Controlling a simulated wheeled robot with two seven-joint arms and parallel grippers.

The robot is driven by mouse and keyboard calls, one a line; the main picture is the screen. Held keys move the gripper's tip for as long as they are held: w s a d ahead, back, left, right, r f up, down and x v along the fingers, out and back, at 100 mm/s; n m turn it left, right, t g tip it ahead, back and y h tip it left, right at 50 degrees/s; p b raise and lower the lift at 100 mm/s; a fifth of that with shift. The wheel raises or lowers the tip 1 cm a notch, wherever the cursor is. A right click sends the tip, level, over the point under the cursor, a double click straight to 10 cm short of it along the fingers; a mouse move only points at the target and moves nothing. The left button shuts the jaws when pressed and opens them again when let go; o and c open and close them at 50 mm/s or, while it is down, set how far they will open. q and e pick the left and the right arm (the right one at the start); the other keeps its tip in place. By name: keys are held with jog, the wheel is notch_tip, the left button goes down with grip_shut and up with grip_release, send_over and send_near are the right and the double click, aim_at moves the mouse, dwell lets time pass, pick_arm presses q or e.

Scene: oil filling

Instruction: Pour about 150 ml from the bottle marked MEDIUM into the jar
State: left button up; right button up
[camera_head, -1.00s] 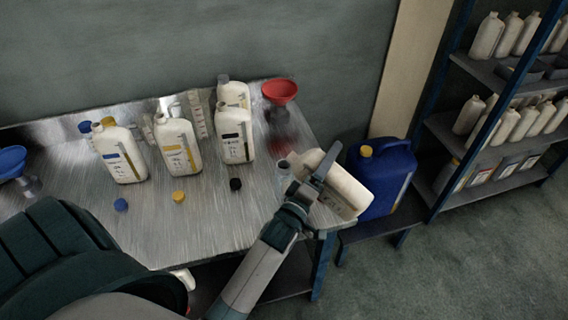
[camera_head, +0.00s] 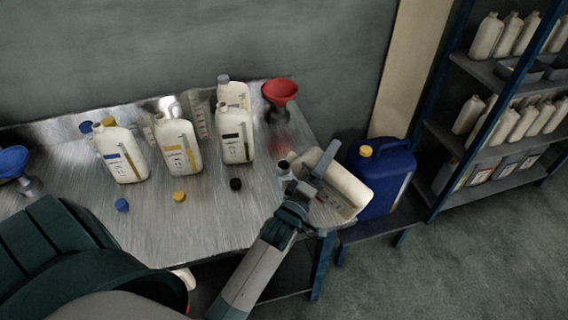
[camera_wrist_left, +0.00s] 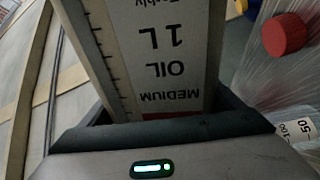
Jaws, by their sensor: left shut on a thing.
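My left gripper (camera_head: 308,192) is shut on the white bottle marked MEDIUM (camera_head: 345,186), which is tilted at the table's right edge. In the left wrist view the bottle (camera_wrist_left: 160,50) fills the jaws, its label "MEDIUM OIL 1L" upside down. Part of the jar (camera_wrist_left: 296,128) with marks 50 and 100 shows in the wrist view. The bottle's mouth is not clear, and I cannot tell whether oil flows or how full the jar is. My right gripper is not in view.
Several white bottles (camera_head: 180,147) stand along the back of the metal table (camera_head: 210,215). Loose blue, yellow and black caps (camera_head: 236,184) lie in front. A red funnel (camera_head: 281,92) stands at the back right. A blue canister (camera_head: 380,180) stands right of the table.

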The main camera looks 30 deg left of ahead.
pick_arm(q)
jog(key=shift+w+a+r+n+p, duration=0.1)
jog(key=shift+a+r+n+p, duration=0.35)
jog(key=shift+r+n+p, duration=0.65)
dwell(4.1)
jog(key=f+m+b, duration=0.1)
jog(key=d+f+m+b, duration=0.1)
jog(key=f+m+b, duration=0.1)
jog(key=shift+m, duration=0.3)
